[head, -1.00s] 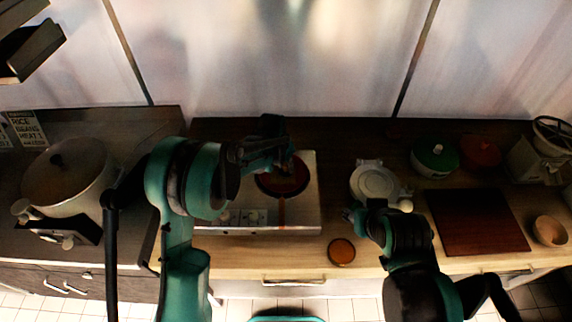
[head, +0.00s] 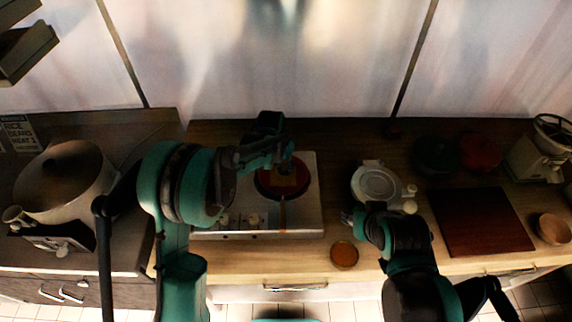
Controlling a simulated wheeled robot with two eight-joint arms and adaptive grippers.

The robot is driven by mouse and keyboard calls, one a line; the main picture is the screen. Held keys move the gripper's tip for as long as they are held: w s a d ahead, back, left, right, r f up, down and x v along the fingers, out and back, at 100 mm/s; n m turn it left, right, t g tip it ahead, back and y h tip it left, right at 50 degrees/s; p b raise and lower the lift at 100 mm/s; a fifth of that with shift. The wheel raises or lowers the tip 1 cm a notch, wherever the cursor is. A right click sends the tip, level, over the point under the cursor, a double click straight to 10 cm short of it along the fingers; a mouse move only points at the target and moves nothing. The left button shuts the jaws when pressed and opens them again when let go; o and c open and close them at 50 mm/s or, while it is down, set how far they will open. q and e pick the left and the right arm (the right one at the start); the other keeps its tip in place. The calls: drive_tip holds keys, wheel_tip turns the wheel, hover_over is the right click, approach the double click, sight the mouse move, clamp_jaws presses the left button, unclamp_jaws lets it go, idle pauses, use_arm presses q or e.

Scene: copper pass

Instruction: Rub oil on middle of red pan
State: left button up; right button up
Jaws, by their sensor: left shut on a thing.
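The red pan (head: 299,189) sits on the white stove (head: 311,214), with its handle pointing toward the front edge. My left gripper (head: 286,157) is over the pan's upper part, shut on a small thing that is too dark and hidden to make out. Whether that thing touches the pan I cannot tell. My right gripper (head: 350,216) hangs beside the white round appliance, near a small round dish with orange-brown contents (head: 344,254); its fingers are too small to read.
A white round appliance (head: 377,184) stands right of the stove. A dark red board (head: 482,222), a wooden bowl (head: 553,229) and a red lidded pot (head: 481,152) are farther right. A large lidded pot (head: 64,183) stands on the left counter.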

use_arm(q)
wheel_tip(320, 180, up, 2)
drive_tip(key=shift+r, duration=0.1)
drive_tip(key=shift+d+r+p, duration=0.2)
drive_tip(key=shift+r+p, duration=0.45)
drive_tip(key=shift+r, duration=0.1)
drive_tip(key=shift+w+p+v, duration=0.25)
drive_tip(key=shift+p+v, duration=0.4)
drive_tip(key=shift+v, duration=0.4)
drive_tip(key=shift+r+p, duration=0.55)
drive_tip(key=shift+r, duration=0.6)
